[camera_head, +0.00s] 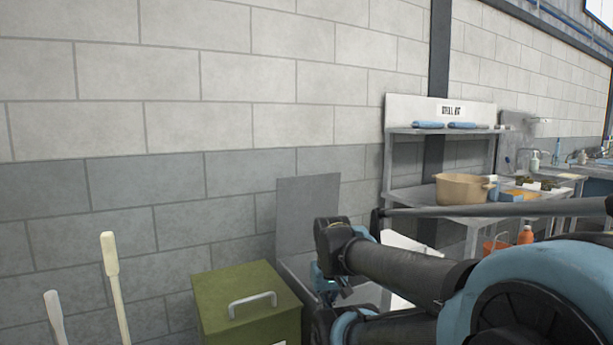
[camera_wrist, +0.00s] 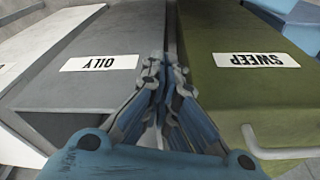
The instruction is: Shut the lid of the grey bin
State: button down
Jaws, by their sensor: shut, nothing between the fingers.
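The grey bin stands to the right of the green bin in the head view, mostly hidden behind my arm. Its lid (camera_head: 307,215) is a flat grey panel standing upright near the wall, so the bin is open. In the wrist view the grey bin (camera_wrist: 75,92) shows on the left with an OILY label, and a dark strip at its rim looks like the opening. My gripper (camera_wrist: 167,75) is shut and empty, over the gap between the two bins. In the head view my gripper (camera_head: 335,288) is partly hidden, low in front of the raised lid.
The green bin (camera_head: 245,285) is shut, with a handle on top; its SWEEP label (camera_wrist: 254,59) shows in the wrist view. Two pale handles (camera_head: 112,270) rise at left. A shelf unit (camera_head: 400,160) with a tan pot (camera_head: 462,188) stands at right. The wall is close behind.

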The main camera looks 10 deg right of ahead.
jog(key=w+r+n, duration=0.1)
jog(key=w+r, duration=1.8)
jog(key=r, duration=0.5)
jog(key=w+r+n, duration=0.1)
jog(key=w+r, duration=0.6)
jog(key=w, duration=0.6)
jog(key=w+r+n, duration=0.1)
jog(key=w+r, duration=0.7)
jog(key=w, duration=0.4)
notch_tip(320, 180, down, 10)
jog(key=s, duration=0.1)
jog(key=shift+r+y, duration=0.25)
jog(key=shift+y, duration=0.15)
jog(key=shift+s, duration=0.1)
